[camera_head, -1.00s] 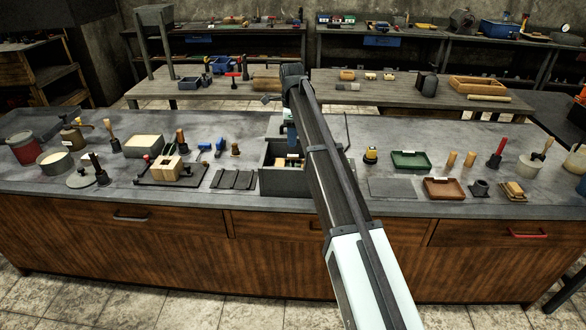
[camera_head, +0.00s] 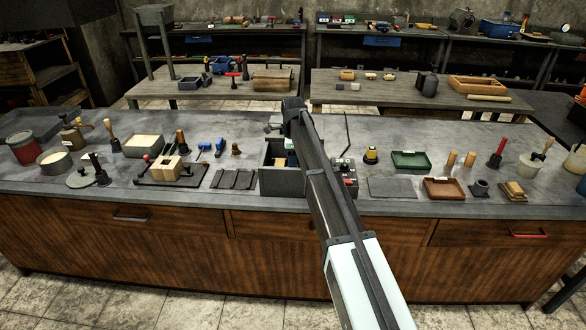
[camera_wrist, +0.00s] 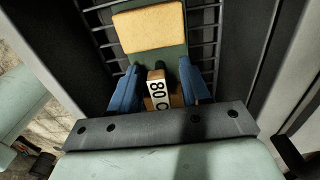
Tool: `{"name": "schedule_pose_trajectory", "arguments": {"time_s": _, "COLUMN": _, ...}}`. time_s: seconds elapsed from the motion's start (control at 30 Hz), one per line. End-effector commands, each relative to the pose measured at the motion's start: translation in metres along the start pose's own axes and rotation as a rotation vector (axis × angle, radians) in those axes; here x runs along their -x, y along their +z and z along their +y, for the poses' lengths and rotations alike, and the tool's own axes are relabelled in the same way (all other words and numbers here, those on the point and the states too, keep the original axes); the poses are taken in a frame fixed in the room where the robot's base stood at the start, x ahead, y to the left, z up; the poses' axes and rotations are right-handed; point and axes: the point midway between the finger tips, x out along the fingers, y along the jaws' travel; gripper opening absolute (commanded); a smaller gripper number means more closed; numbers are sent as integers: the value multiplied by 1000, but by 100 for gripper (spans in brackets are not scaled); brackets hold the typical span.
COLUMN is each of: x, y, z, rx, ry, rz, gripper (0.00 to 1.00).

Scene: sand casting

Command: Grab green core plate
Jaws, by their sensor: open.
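The green core plate (camera_wrist: 172,57) shows in the wrist view as a dark green surface bearing a tan block (camera_wrist: 150,27). It lies inside a grey open box (camera_head: 284,183) on the front bench, over a dark slatted rack. My gripper (camera_wrist: 160,68) is open, its two blue fingers reaching down on either side of the plate's near part. A tan piece with a white label and black characters (camera_wrist: 158,93) sits between the fingers. I cannot tell whether the fingers touch the plate. In the head view my arm hides much of the box's right side.
The grey box walls stand close around my gripper. A control unit with red buttons (camera_head: 344,172) stands right of the box. Dark slats (camera_head: 234,179) lie left of it, a grey flat plate (camera_head: 392,187) and green tray (camera_head: 410,160) to the right.

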Motion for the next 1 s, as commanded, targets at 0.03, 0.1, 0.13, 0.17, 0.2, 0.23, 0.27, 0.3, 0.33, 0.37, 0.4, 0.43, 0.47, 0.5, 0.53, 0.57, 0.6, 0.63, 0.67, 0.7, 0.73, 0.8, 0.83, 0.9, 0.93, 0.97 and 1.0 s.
{"name": "schedule_pose_trajectory", "arguments": {"time_s": 0.03, "x": -1, "y": 0, "z": 0, "rx": 0, "ry": 0, "rz": 0, "gripper": 47}}
{"name": "schedule_pose_trajectory", "arguments": {"time_s": 0.1, "x": -1, "y": 0, "z": 0, "rx": 0, "ry": 0, "rz": 0, "gripper": 47}}
{"name": "schedule_pose_trajectory", "arguments": {"time_s": 0.13, "x": -1, "y": 0, "z": 0, "rx": 0, "ry": 0, "rz": 0, "gripper": 47}}
{"name": "schedule_pose_trajectory", "arguments": {"time_s": 0.17, "x": -1, "y": 0, "z": 0, "rx": 0, "ry": 0, "rz": 0, "gripper": 47}}
{"name": "schedule_pose_trajectory", "arguments": {"time_s": 0.2, "x": 0, "y": 0, "z": 0, "rx": 0, "ry": 0, "rz": 0, "gripper": 46}}
{"name": "schedule_pose_trajectory", "arguments": {"time_s": 0.23, "x": 0, "y": 0, "z": 0, "rx": 0, "ry": 0, "rz": 0, "gripper": 43}}
{"name": "schedule_pose_trajectory", "arguments": {"time_s": 0.27, "x": 0, "y": 0, "z": 0, "rx": 0, "ry": 0, "rz": 0, "gripper": 40}}
{"name": "schedule_pose_trajectory", "arguments": {"time_s": 0.3, "x": 0, "y": 0, "z": 0, "rx": 0, "ry": 0, "rz": 0, "gripper": 36}}
{"name": "schedule_pose_trajectory", "arguments": {"time_s": 0.33, "x": 0, "y": 0, "z": 0, "rx": 0, "ry": 0, "rz": 0, "gripper": 33}}
{"name": "schedule_pose_trajectory", "arguments": {"time_s": 0.37, "x": 0, "y": 0, "z": 0, "rx": 0, "ry": 0, "rz": 0, "gripper": 31}}
{"name": "schedule_pose_trajectory", "arguments": {"time_s": 0.4, "x": 0, "y": 0, "z": 0, "rx": 0, "ry": 0, "rz": 0, "gripper": 27}}
{"name": "schedule_pose_trajectory", "arguments": {"time_s": 0.43, "x": 0, "y": 0, "z": 0, "rx": 0, "ry": 0, "rz": 0, "gripper": 24}}
{"name": "schedule_pose_trajectory", "arguments": {"time_s": 0.47, "x": 0, "y": 0, "z": 0, "rx": 0, "ry": 0, "rz": 0, "gripper": 21}}
{"name": "schedule_pose_trajectory", "arguments": {"time_s": 0.5, "x": 0, "y": 0, "z": 0, "rx": 0, "ry": 0, "rz": 0, "gripper": 17}}
{"name": "schedule_pose_trajectory", "arguments": {"time_s": 0.53, "x": 0, "y": 0, "z": 0, "rx": 0, "ry": 0, "rz": 0, "gripper": 14}}
{"name": "schedule_pose_trajectory", "arguments": {"time_s": 0.57, "x": 0, "y": 0, "z": 0, "rx": 0, "ry": 0, "rz": 0, "gripper": 11}}
{"name": "schedule_pose_trajectory", "arguments": {"time_s": 0.6, "x": 0, "y": 0, "z": 0, "rx": 0, "ry": 0, "rz": 0, "gripper": 8}}
{"name": "schedule_pose_trajectory", "arguments": {"time_s": 0.63, "x": 0, "y": 0, "z": 0, "rx": 0, "ry": 0, "rz": 0, "gripper": 5}}
{"name": "schedule_pose_trajectory", "arguments": {"time_s": 0.67, "x": 0, "y": 0, "z": 0, "rx": 0, "ry": 0, "rz": 0, "gripper": 2}}
{"name": "schedule_pose_trajectory", "arguments": {"time_s": 0.7, "x": 0, "y": 0, "z": 0, "rx": 0, "ry": 0, "rz": 0, "gripper": 0}}
{"name": "schedule_pose_trajectory", "arguments": {"time_s": 0.73, "x": 0, "y": 0, "z": 0, "rx": 0, "ry": 0, "rz": 0, "gripper": 0}}
{"name": "schedule_pose_trajectory", "arguments": {"time_s": 0.8, "x": 0, "y": 0, "z": 0, "rx": 0, "ry": 0, "rz": 0, "gripper": 0}}
{"name": "schedule_pose_trajectory", "arguments": {"time_s": 0.83, "x": 0, "y": 0, "z": 0, "rx": 0, "ry": 0, "rz": 0, "gripper": 0}}
{"name": "schedule_pose_trajectory", "arguments": {"time_s": 0.9, "x": 0, "y": 0, "z": 0, "rx": 0, "ry": 0, "rz": 0, "gripper": 0}}
{"name": "schedule_pose_trajectory", "arguments": {"time_s": 0.93, "x": 0, "y": 0, "z": 0, "rx": 0, "ry": 0, "rz": 0, "gripper": 0}}
{"name": "schedule_pose_trajectory", "arguments": {"time_s": 0.97, "x": 0, "y": 0, "z": 0, "rx": 0, "ry": 0, "rz": 0, "gripper": 0}}
{"name": "schedule_pose_trajectory", "arguments": {"time_s": 1.0, "x": 0, "y": 0, "z": 0, "rx": 0, "ry": 0, "rz": 0, "gripper": 0}}
